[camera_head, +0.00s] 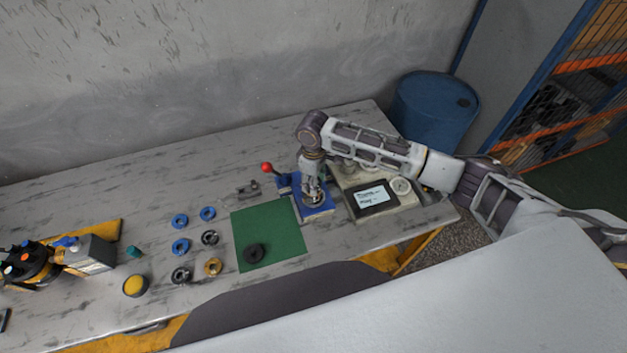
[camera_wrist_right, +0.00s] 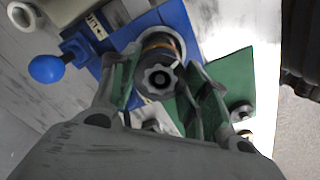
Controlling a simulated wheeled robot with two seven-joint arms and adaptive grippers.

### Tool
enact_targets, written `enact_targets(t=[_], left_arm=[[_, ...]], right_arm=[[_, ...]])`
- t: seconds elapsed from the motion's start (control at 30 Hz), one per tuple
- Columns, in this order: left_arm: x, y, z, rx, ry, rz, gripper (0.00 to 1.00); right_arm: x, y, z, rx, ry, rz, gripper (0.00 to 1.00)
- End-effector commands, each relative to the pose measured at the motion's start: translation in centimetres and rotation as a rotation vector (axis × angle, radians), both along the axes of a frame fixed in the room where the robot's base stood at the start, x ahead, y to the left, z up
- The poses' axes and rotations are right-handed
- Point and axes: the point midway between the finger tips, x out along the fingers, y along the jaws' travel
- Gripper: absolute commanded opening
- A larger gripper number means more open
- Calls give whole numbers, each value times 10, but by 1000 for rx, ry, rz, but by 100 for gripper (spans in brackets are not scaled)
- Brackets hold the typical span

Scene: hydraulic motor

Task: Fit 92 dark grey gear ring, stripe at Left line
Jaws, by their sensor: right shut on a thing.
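My right gripper (camera_head: 314,194) reaches down over the blue fixture (camera_head: 323,212) on the table. In the right wrist view, the gripper (camera_wrist_right: 162,72) has a finger on each side of a dark grey gear ring (camera_wrist_right: 157,80) and is shut on it. Whether the ring is seated is hidden. A white label (camera_wrist_right: 96,25) lies on the fixture. My left gripper is out of view.
A green mat (camera_head: 265,222) bears a black ring (camera_head: 254,253). Several blue, grey and yellow rings lie left of it. A red-knobbed lever (camera_head: 266,168) stands beside the fixture, and a device with a screen (camera_head: 372,199) to its right. A motor assembly (camera_head: 90,254) is far left.

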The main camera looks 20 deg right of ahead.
Motion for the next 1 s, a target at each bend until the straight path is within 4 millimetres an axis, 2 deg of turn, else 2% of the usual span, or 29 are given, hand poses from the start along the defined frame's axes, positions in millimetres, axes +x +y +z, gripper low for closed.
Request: enact_targets(t=[1.0], left_arm=[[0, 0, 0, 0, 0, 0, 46]], right_arm=[[1, 0, -7, 1, -2, 0, 12]])
